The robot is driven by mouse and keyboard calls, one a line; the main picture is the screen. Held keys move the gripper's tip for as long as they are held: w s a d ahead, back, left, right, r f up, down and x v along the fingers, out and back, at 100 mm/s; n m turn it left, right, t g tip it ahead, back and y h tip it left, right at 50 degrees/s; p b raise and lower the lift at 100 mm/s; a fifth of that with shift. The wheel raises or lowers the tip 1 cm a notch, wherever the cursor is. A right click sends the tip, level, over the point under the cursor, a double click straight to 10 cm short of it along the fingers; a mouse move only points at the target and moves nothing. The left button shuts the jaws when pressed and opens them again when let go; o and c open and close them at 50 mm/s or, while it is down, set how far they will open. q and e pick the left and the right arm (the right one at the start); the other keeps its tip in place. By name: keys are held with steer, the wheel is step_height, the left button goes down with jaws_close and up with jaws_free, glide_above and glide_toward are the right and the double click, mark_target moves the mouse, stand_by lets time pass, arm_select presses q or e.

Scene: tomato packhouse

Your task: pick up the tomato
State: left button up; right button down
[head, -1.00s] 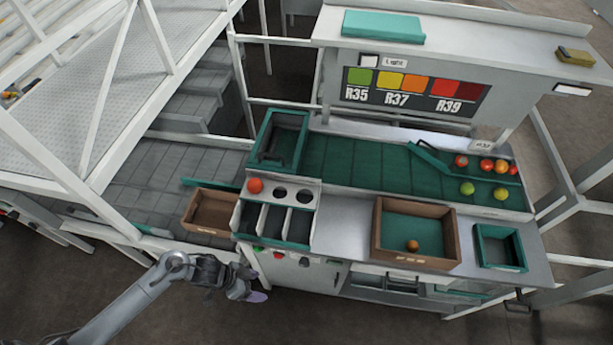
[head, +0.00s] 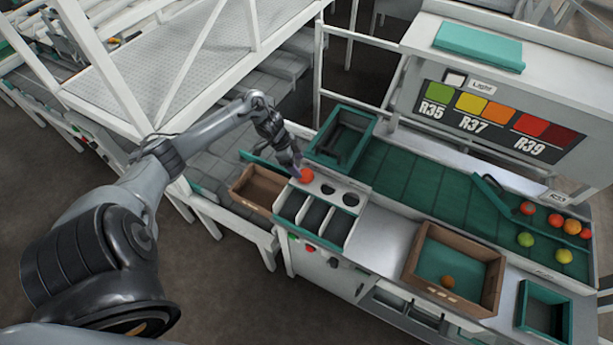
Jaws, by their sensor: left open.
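A red-orange tomato (head: 306,176) sits in the leftmost round hole of the grey holder panel (head: 333,187), above the dark slots. My left gripper (head: 297,169) is open at the upper left side of this tomato, with its fingertips right by it. I cannot tell whether the fingers touch it, and one finger is hard to make out. My right gripper is not in view.
Several red, orange and green tomatoes (head: 556,221) lie at the right of the green belt (head: 408,188). A brown box (head: 240,192) stands left of the holder. A green tray (head: 318,150) stands behind it, and a green bin (head: 527,293) is at far right.

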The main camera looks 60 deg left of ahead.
mark_target(303, 172)
arm_select(q)
steer(key=shift+x, duration=3.25)
steer(key=c, duration=0.5)
